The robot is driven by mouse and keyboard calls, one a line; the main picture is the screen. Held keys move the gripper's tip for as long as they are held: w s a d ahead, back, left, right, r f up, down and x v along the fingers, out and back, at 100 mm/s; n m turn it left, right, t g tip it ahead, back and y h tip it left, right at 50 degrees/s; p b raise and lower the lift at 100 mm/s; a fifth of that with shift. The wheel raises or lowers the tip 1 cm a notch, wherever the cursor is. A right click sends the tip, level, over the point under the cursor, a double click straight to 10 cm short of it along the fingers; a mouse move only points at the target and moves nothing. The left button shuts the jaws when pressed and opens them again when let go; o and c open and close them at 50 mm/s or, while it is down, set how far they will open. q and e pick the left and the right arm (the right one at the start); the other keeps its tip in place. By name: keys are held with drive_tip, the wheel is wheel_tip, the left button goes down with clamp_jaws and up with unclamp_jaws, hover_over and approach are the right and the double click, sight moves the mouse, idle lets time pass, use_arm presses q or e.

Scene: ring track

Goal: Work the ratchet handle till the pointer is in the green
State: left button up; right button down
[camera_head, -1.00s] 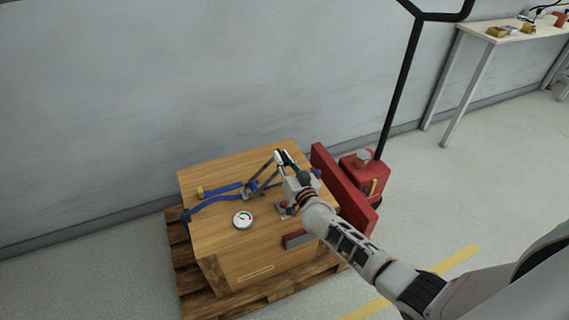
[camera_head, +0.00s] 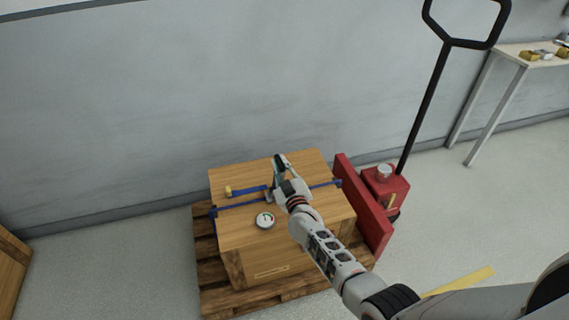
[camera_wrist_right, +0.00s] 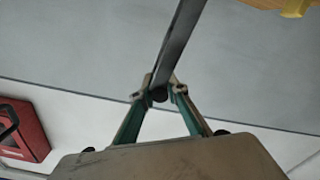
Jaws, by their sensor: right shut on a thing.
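My right gripper (camera_head: 281,163) is shut on the ratchet handle (camera_wrist_right: 178,45), a grey metal bar that runs up between the fingertips in the right wrist view (camera_wrist_right: 158,96). The ratchet (camera_head: 268,193) sits on the blue strap (camera_head: 240,206) across the top of a wooden crate (camera_head: 262,250); my gripper and wrist partly hide it. The strap looks nearly straight. A round white gauge (camera_head: 265,220) with some green on its face lies on the crate in front of the strap; its pointer is too small to read. My left gripper is out of view.
The crate stands on a wooden pallet (camera_head: 206,262). A red pallet truck (camera_head: 386,190) with a tall black handle stands close on the right. A table (camera_head: 520,58) with small items is at the far right, by the grey wall.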

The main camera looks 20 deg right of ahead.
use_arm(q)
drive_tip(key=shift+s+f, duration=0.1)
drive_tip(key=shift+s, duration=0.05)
use_arm(e)
drive_tip(key=shift+s+a+f, duration=0.15)
drive_tip(key=shift+a+f, duration=0.1)
drive_tip(key=shift+a, duration=0.1)
drive_tip(key=c, duration=2)
unclamp_jaws()
drive_tip(key=shift+r, duration=0.1)
drive_tip(key=shift+d, duration=0.1)
drive_tip(key=s, duration=1.2)
drive_tip(key=shift+d, duration=0.15)
